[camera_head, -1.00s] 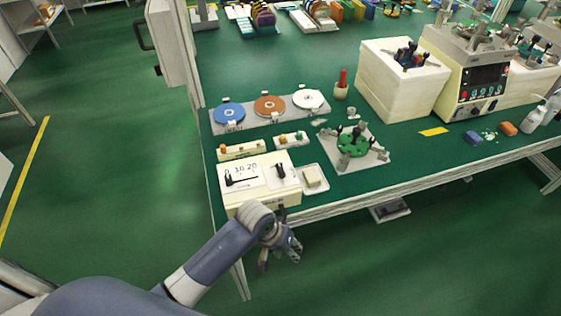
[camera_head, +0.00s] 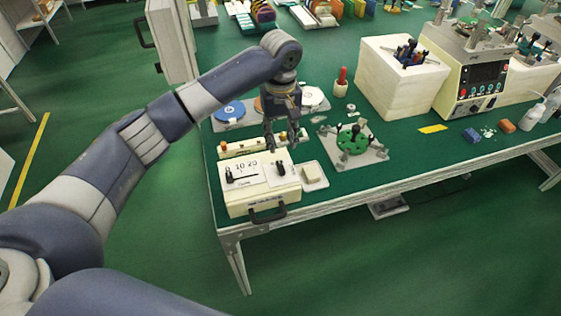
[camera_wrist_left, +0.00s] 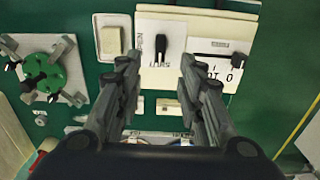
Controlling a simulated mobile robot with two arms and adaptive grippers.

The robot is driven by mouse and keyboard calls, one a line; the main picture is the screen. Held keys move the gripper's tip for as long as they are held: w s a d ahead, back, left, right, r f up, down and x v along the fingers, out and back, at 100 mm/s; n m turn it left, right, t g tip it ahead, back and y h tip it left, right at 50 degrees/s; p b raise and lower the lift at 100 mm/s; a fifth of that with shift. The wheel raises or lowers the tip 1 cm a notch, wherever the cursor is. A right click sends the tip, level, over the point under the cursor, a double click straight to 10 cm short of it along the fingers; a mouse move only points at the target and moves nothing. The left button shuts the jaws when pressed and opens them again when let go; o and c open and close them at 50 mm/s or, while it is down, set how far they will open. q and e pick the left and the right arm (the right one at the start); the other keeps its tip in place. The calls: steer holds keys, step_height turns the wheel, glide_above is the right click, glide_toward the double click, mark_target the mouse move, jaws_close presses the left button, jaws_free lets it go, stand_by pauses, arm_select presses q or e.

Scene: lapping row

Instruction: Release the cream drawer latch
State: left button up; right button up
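The cream drawer box (camera_head: 237,205) stands at the table's front left corner, with a dark pull handle (camera_head: 267,216) on its front. A black latch knob (camera_head: 281,169) sits on a pale plate on the right of its top. It also shows in the left wrist view (camera_wrist_left: 162,47), with lettering beside it that reads like SHUT at one end. My left gripper (camera_head: 281,146) points down above the box's back right part. In the left wrist view the left gripper (camera_wrist_left: 160,66) is open and empty, its fingers on either side of the knob in the picture, without clear contact. My right gripper is not in view.
A scale with a black slider (camera_head: 229,175) is left of the knob. A small tray (camera_head: 323,182) with a cream block is to the right. Behind are a button strip (camera_head: 228,150) and colored discs (camera_head: 230,111). A green fixture (camera_head: 352,140) stands further right.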

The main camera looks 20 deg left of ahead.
mark_target(281, 165)
arm_select(q)
step_height(281, 165, down, 10)
steer(key=shift+f+p, duration=0.25)
steer(key=shift+p, duration=0.5)
jaws_close()
